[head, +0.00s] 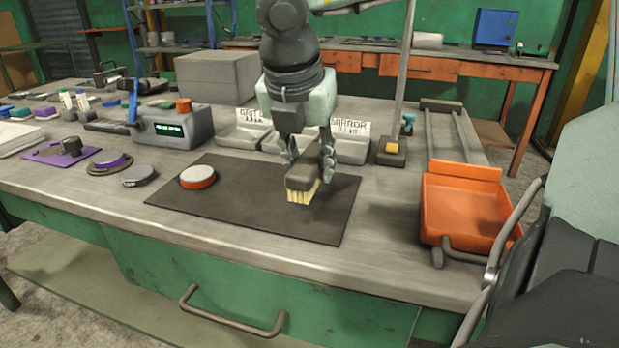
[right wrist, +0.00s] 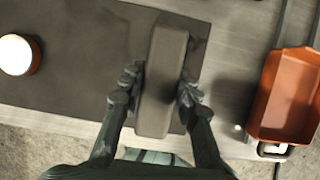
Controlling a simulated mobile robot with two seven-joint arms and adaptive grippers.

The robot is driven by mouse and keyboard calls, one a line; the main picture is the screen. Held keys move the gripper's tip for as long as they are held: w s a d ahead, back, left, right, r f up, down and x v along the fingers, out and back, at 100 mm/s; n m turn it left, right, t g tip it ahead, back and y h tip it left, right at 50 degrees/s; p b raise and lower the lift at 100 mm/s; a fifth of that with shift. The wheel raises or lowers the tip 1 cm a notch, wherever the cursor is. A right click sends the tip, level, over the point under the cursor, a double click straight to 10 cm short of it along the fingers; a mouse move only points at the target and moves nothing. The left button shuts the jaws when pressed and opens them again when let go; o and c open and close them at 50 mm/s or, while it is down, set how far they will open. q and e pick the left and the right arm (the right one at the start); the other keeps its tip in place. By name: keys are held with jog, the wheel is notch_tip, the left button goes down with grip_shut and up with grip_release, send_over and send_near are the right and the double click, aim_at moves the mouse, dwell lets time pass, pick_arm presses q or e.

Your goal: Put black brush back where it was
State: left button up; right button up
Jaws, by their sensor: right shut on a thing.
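The black brush (head: 301,181) is a dark block with pale yellow bristles pointing down. It is over the dark mat (head: 240,205), towards the mat's right side. I cannot tell whether the bristles touch the mat. My right gripper (head: 309,163) is shut on the brush from above, one finger on each side. In the right wrist view the brush (right wrist: 163,72) lies lengthwise between the fingers of the right gripper (right wrist: 158,92), and its bristles are hidden. My left gripper is not in view.
A round red-and-white tin (head: 197,177) sits on the mat's left. An orange tray (head: 465,208) stands to the right. Behind the gripper are grey bins with labels (head: 349,129) and a thin post on a base (head: 391,152). A grey box with a green display (head: 172,127) stands back left.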

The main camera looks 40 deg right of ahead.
notch_tip(320, 180, down, 3)
jog(key=shift+r, duration=0.15)
jog(key=shift+f, duration=0.3)
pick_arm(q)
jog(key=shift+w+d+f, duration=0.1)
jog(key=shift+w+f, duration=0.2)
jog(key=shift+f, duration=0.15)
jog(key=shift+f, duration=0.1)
pick_arm(e)
jog(key=shift+f, duration=0.1)
jog(key=o, duration=1)
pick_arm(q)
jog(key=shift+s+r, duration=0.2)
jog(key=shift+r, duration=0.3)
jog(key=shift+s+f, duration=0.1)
